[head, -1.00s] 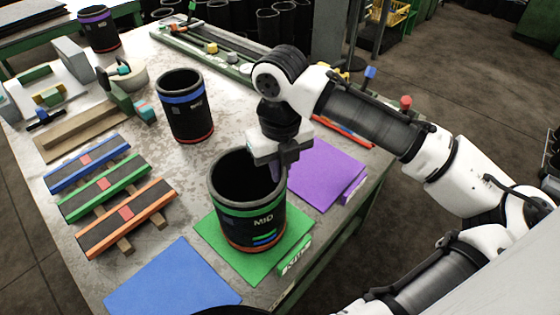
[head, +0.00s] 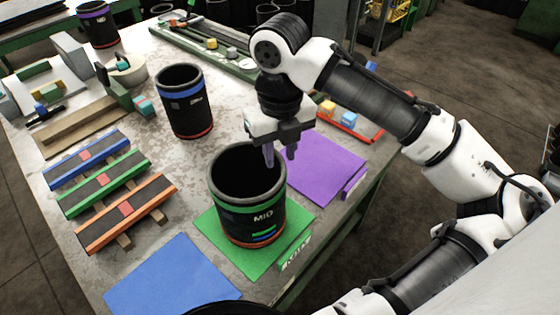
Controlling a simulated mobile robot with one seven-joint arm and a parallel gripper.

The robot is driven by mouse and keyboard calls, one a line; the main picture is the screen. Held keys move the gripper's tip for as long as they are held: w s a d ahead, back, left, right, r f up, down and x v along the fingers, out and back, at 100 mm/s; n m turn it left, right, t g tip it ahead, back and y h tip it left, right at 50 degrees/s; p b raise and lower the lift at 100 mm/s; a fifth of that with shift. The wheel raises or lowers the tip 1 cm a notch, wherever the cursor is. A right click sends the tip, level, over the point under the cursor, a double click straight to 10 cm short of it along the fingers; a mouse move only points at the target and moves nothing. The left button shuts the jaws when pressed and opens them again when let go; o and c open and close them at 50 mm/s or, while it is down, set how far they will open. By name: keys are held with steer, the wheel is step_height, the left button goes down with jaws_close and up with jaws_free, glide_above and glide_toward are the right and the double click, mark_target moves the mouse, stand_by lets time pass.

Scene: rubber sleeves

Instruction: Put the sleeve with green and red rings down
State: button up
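The black sleeve with green and red rings (head: 248,205), marked MID, stands upright on the green mat (head: 217,226) near the table's front edge. My gripper (head: 281,156) is above the far right part of the sleeve's rim. Its two fingers are apart with nothing visible between them. The fingertips appear clear of the sleeve, though one overlaps the far rim in the picture.
A blue-and-red-ringed sleeve (head: 185,107) stands farther back. A purple mat (head: 330,172) lies to the right and a blue mat (head: 172,278) at the front. Striped bars (head: 90,160) lie at left. A red tray (head: 350,127) holds small blocks.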

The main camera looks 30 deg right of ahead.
step_height(320, 180, up, 9)
steer(key=shift+f, duration=0.15)
steer(key=shift+f, duration=0.1)
stand_by(0.5)
